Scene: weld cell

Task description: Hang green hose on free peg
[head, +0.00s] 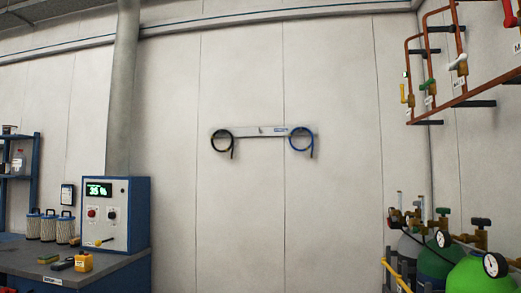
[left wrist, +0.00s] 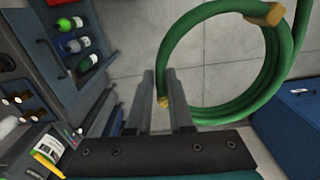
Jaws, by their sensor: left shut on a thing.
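In the left wrist view, my left gripper (left wrist: 160,80) is shut on the green hose (left wrist: 194,25). The hose is a coil with brass-coloured ends, one of them beside the fingers; the exact grip point is hard to see. In the head view, a pale peg rail (head: 262,131) is on the far wall. A black hose (head: 213,142) hangs at its left end and a blue hose (head: 293,146) at its right end. The small middle peg (head: 261,130) carries no hose. Neither gripper shows in the head view.
A blue control box (head: 129,215) stands on a bench (head: 120,270) at the left. Gas cylinders (head: 468,277) stand at the lower right, below copper pipes (head: 432,118). The wall around the rail is clear. The left wrist view shows a bottle rack (left wrist: 50,60) and a blue box (left wrist: 290,120).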

